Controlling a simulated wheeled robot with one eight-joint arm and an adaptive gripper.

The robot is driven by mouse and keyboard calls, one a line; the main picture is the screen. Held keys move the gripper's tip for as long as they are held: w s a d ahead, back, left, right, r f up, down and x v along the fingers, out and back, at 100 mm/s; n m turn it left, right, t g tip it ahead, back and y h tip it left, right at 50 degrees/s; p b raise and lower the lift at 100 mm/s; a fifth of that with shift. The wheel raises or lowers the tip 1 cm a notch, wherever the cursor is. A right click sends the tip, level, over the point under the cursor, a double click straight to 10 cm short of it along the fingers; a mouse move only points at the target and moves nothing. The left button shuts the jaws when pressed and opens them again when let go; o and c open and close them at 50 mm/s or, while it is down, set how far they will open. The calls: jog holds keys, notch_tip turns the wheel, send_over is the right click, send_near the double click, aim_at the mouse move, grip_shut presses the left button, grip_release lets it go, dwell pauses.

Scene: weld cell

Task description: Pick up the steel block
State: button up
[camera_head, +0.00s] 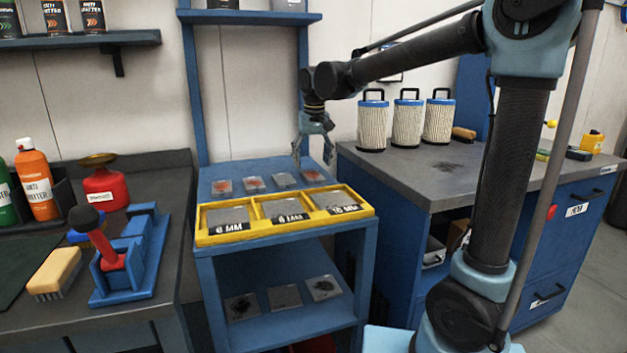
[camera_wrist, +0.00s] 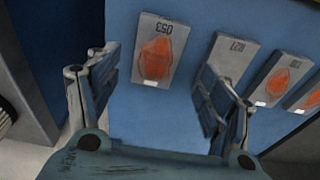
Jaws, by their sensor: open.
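My gripper (camera_head: 313,158) is open and empty. It points down above the back right of the blue rack's upper shelf; its spread fingers show in the wrist view (camera_wrist: 160,85). Four flat grey steel blocks lie in a row on that shelf. The rightmost block (camera_head: 314,176), marked 053 in the wrist view (camera_wrist: 157,50), has an orange patch and lies ahead of the gap between the fingers. The plain block (camera_head: 285,180), marked R21 (camera_wrist: 228,59), is partly behind one finger. Two more orange-patched blocks (camera_head: 254,184) (camera_head: 222,187) lie left. Which block is meant is unclear.
A yellow tray (camera_head: 372,209) with three labelled compartments holding grey plates sits at the shelf's front. Several plates lie on the lower shelf (camera_head: 285,297). Rack posts rise behind. Filters (camera_head: 407,120) stand on the right bench; a blue fixture (camera_head: 135,255) and bottles stand left.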

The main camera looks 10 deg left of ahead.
aim_at(313, 175)
jog(key=shift+w+f, duration=0.2)
jog(key=shift+f, duration=1)
jog(key=shift+w+f, duration=0.2)
jog(key=shift+f, duration=0.95)
jog(key=shift+c, duration=0.3)
grip_shut()
jog(key=shift+r, duration=0.15)
notch_tip(313, 175, up, 10)
